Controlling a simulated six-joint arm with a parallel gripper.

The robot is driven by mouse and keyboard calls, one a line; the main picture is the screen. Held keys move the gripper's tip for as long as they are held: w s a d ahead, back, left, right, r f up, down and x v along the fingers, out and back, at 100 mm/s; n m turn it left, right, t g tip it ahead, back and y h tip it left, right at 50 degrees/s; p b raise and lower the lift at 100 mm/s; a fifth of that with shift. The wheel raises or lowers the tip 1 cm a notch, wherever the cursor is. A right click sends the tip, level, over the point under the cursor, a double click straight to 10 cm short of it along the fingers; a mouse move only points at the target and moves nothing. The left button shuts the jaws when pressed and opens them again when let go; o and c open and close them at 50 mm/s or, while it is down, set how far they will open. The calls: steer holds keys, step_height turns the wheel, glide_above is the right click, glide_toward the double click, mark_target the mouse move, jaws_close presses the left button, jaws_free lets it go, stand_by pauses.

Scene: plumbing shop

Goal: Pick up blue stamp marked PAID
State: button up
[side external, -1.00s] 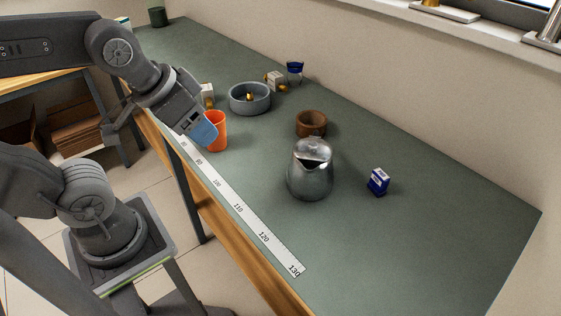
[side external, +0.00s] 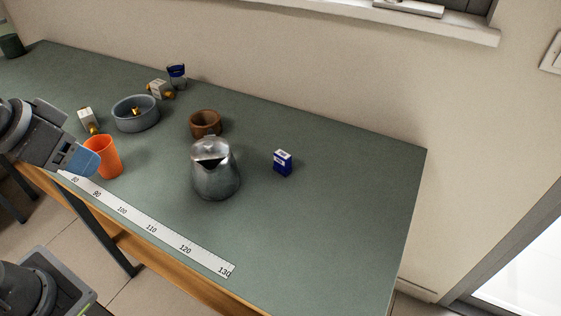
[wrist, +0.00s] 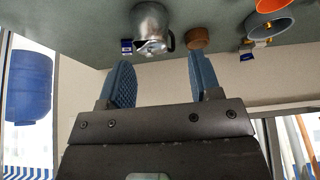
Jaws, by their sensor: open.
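A small blue box-like piece with a white band (side external: 282,162) stands on the green bench to the right of the metal pot. It also shows beside the pot in the wrist view (wrist: 127,46). A second dark blue piece with a paler lower part (side external: 177,76) stands at the back near the wall. No PAID marking is legible on either, so I cannot tell which is the stamp. My gripper (side external: 85,160) is at the left, by the orange cup, far from the first blue piece. In the wrist view its blue fingers (wrist: 159,64) are apart with nothing between them.
The orange cup (side external: 108,158) stands close to my gripper. The metal pot (side external: 214,172), brown bowl (side external: 205,123), grey bowl (side external: 136,115) and white boxes (side external: 87,120) (side external: 158,89) occupy the middle and back. A ruler strip (side external: 150,228) lies along the front edge. The bench's right end is clear.

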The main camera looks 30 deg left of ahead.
stand_by(0.6)
steer(key=w+d+r+m+g, duration=0.25)
steer(key=w+r+m, duration=0.3)
steer(key=w, duration=0.55)
steer(key=m+g, duration=0.3)
steer(key=m, duration=1.2)
glide_above(283, 163)
steer(key=w+a, duration=0.1)
step_height(283, 163, down, 15)
steer(key=f, duration=1.4)
steer(key=shift+w, duration=0.25)
steer(key=c, duration=1)
